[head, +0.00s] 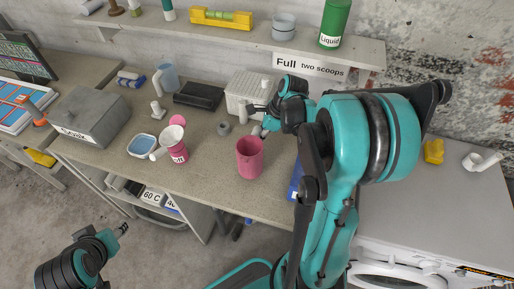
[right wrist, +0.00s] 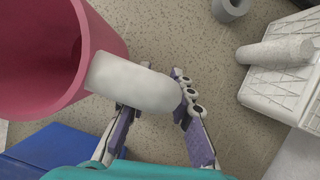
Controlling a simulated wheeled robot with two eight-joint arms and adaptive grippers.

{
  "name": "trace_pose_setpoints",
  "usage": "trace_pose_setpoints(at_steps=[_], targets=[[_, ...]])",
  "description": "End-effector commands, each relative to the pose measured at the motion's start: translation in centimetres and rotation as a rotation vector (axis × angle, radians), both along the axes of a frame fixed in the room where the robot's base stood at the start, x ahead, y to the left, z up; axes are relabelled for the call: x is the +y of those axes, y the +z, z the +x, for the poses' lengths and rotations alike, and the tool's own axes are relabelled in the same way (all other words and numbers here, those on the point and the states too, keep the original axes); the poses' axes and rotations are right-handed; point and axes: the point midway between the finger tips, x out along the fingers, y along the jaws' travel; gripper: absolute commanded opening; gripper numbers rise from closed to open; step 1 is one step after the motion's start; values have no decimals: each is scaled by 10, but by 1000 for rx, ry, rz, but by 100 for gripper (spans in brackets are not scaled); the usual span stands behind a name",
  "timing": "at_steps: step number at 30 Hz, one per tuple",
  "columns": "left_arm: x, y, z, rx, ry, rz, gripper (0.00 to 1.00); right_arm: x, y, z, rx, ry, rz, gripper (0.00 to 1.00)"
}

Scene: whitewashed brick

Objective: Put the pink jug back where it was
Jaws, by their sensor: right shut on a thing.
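The pink jug (head: 250,158) is upright at the middle of the workbench (head: 222,192); I cannot tell whether it touches the top. In the right wrist view the open-topped pink jug (right wrist: 90,95) has a thick white handle (right wrist: 135,80). My right gripper (right wrist: 160,108) is shut on that handle; in the head view the right gripper (head: 264,128) is just behind the jug, at its upper right.
A light blue dish (head: 142,145), a blue-grey jug (head: 166,78), a dark tray (head: 199,95), a white basket (head: 246,96) and a small grey ring (head: 224,128) stand around. A grey box (head: 89,117) is at the left. A shelf (head: 180,32) runs above the bench.

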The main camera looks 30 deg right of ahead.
Motion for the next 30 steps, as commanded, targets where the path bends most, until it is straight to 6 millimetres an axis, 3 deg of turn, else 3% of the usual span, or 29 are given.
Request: trace_pose_setpoints(at_steps=[8, 19, 20, 22, 30], targets=[[0, -14, 0, 0, 0, 0, 44, 0, -36, 0, 0, 0, 0, 0], [0, -17, 0, 0, 0, 0, 44, 0, -40, 0, 0, 0, 0, 0], [0, -17, 0, 0, 0, 0, 44, 0, -40, 0, 0, 0, 0, 24], [0, -16, 0, 0, 0, 0, 44, 0, -39, 0, 0, 0, 0, 42], [0, -15, 0, 0, 0, 0, 44, 0, -39, 0, 0, 0, 0, 42]])
